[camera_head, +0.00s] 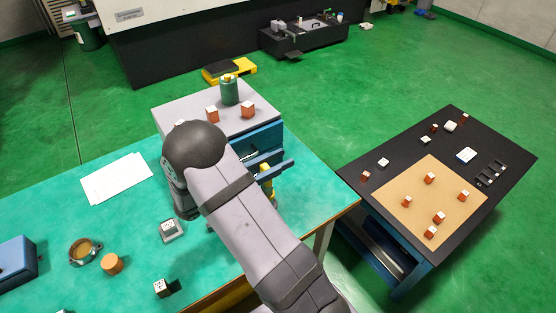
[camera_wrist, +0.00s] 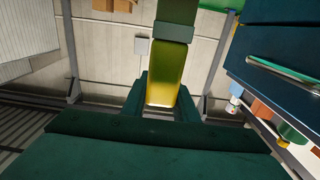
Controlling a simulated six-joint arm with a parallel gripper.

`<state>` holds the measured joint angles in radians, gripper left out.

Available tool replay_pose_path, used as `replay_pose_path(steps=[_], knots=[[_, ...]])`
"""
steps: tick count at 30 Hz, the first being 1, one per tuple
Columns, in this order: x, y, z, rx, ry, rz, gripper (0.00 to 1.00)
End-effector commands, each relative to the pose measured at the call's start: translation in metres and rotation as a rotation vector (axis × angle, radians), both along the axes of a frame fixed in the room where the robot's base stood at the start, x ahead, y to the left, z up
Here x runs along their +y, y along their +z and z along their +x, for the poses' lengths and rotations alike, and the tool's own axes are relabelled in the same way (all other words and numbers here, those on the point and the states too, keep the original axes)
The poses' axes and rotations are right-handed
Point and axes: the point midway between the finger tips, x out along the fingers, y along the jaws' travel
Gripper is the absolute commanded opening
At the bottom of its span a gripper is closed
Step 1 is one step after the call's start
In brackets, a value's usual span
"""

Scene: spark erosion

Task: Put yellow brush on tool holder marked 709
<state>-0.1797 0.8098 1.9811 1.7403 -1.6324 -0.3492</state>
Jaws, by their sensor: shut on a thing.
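My gripper (camera_wrist: 163,105) shows in the wrist view, with its dark jaws on both sides of a yellow, upright piece that looks like the yellow brush (camera_wrist: 167,72). It is shut on this piece, which has a green band higher up. In the head view my arm hides most of the gripper. A yellow piece (camera_head: 266,178) shows just right of my arm, by the blue drawer unit. A grey block with a pale, marked top (camera_head: 170,230) stands on the green table left of my arm. I cannot read 709 on anything, so I cannot tell which holder bears it.
The green table (camera_head: 60,210) also bears white paper (camera_head: 117,179), a ring-shaped part (camera_head: 85,251), an orange cylinder (camera_head: 112,264) and a dark cube (camera_head: 161,287). A green canister (camera_head: 229,90) and orange blocks stand on the blue unit's grey top (camera_head: 180,105). A black table (camera_head: 500,145) stands right, beyond a gap.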

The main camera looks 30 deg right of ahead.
Motion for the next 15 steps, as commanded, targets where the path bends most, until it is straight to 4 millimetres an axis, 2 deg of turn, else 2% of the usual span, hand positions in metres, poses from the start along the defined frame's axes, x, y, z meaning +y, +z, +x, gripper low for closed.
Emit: replay_pose_path(steps=[13, 14, 15], knots=[[0.0000, -0.0058, 0.0000, 0.000, 0.000, 0.000, 0.04], [0.0000, -0.0051, 0.0000, -0.001, 0.000, 0.000, 0.31], [0.0000, -0.0047, 0.0000, -0.001, 0.000, 0.000, 0.40]])
